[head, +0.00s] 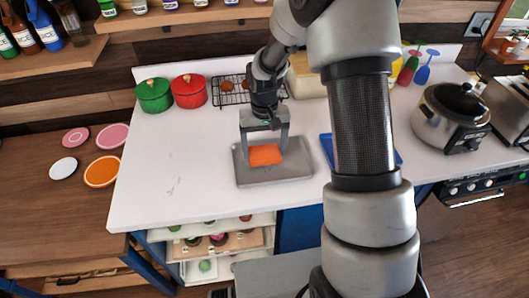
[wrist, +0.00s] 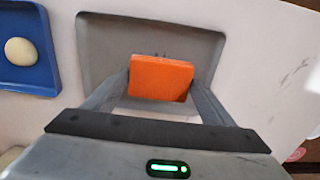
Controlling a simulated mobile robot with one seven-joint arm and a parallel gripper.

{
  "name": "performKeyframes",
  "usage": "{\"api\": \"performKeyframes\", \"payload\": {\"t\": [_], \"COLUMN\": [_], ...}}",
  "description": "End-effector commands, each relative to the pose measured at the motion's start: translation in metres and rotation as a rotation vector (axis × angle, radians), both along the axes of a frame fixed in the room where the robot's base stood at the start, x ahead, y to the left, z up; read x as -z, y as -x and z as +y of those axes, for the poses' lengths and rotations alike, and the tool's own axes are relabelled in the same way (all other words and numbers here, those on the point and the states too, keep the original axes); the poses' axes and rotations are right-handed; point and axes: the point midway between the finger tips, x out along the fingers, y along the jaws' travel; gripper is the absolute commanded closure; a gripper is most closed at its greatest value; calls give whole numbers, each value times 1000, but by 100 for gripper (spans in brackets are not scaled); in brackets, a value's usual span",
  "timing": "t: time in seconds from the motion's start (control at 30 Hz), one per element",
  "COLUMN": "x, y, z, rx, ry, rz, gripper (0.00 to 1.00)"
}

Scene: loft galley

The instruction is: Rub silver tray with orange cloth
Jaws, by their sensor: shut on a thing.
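The orange cloth (head: 266,155) is a small block-like piece held between the two fingers of my gripper (head: 265,147). The silver tray (head: 243,176) is a grey rectangle with a raised rim, lying on the white counter. The cloth is over the middle of the tray; I cannot tell whether it touches the surface. In the wrist view my gripper (wrist: 160,88) is shut on the cloth (wrist: 160,78), with the tray (wrist: 98,42) behind it. The fingers and cloth hide part of the tray's floor.
A blue tray (head: 327,146) lies to the right, partly behind my arm; the wrist view shows a pale round thing (wrist: 19,52) in it. Green (head: 153,95) and red (head: 189,91) pots and a wire rack (head: 229,92) stand behind. The counter's left part is clear. A cooker (head: 452,115) stands at right.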

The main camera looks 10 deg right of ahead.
Motion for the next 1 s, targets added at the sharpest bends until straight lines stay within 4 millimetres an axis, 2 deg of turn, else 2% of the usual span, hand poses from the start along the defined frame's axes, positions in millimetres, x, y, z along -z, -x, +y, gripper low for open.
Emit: {"api": "performKeyframes", "payload": {"t": [0.3, 0.6, 1.0], "x": [-31, -54, -56], "y": [-1, -2, -2], "z": [0, 0, 0], "rx": [0, 0, 0], "ry": [0, 0, 0], "rz": [2, 2, 3], "gripper": [40, 40, 40]}}
